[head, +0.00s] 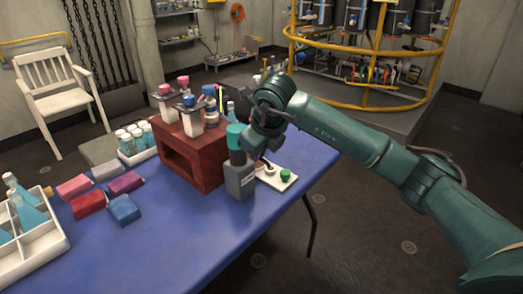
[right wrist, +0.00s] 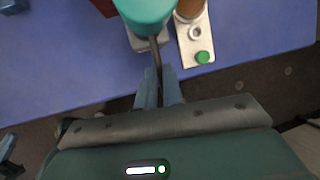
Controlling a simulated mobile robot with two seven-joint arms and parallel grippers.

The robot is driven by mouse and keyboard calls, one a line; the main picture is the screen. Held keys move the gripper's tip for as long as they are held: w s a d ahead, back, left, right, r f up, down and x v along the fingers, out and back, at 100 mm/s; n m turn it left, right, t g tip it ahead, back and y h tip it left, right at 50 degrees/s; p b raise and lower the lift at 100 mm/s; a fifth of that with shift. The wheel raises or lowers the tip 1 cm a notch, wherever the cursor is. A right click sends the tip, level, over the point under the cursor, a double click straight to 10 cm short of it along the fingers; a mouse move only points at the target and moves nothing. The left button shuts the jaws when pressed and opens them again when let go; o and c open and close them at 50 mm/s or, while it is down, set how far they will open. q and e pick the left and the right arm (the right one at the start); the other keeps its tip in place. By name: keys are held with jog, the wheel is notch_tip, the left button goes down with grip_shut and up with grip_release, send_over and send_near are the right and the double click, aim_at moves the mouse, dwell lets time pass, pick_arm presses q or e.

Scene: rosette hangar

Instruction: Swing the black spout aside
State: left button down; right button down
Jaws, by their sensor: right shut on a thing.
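In the right wrist view the teal cap (right wrist: 145,10) is at the top. The thin black spout (right wrist: 154,46) reaches from under the cap towards me, its near end between my right gripper's fingers (right wrist: 158,80). My right gripper (head: 262,154) is shut on the spout, just right of the cap. In the head view the arm largely hides the spout.
A white plate (head: 287,181) with a green knob (head: 285,174) lies close by on the right. The red block (head: 189,163) carries several bottles. Coloured blocks, a vial rack and a white tray (head: 45,243) stand left. The table's front middle is clear.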

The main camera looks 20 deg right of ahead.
jog(key=c, duration=1.5)
grip_release()
jog(key=shift+c, duration=0.2)
pick_arm(q)
jog(key=shift+s+f, duration=0.1)
jog(key=shift+s, duration=0.05)
jog(key=shift+f, duration=0.1)
pick_arm(e)
jog(key=v, duration=1.3)
pick_arm(q)
jog(key=shift+d, duration=0.1)
